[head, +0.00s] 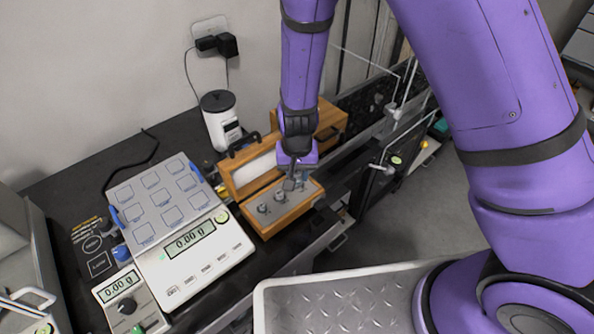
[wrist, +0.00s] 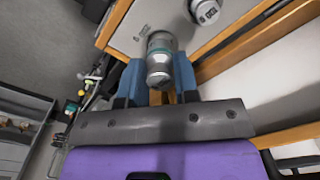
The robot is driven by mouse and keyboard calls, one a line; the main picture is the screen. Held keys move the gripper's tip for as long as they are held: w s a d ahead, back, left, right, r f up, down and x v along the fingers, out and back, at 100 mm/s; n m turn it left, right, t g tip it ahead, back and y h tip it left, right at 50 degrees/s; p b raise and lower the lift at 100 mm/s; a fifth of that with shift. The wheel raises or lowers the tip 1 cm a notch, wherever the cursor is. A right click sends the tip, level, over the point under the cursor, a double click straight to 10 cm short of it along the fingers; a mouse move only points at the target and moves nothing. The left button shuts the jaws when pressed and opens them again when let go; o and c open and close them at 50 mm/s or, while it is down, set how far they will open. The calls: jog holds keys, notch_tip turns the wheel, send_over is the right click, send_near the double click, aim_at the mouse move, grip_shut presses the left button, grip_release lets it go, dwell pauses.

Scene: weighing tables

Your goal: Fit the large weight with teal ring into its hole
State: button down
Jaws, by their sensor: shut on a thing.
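The large weight with the teal ring (wrist: 160,58) is a silvery metal cylinder, seen close up in the wrist view. My gripper (wrist: 157,78) has its two blue fingers on either side of it and is shut on it. In the head view my gripper (head: 293,181) points down over the right part of the open wooden box (head: 246,222). The box has a grey insert (head: 290,209) that holds other weights. The weight's lower end is at or just above this insert; I cannot tell whether it is in a hole. The hole itself is hidden.
Two silvery weights stand in the insert, left of my gripper: one nearer (head: 263,209) and one (head: 279,196). The box lid (head: 250,172) stands open behind. A balance (head: 196,253) is to the left, with a white canister (head: 221,122) behind.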

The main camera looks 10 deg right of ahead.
jog(key=shift+f, duration=1.3)
jog(key=c, duration=0.8)
grip_release()
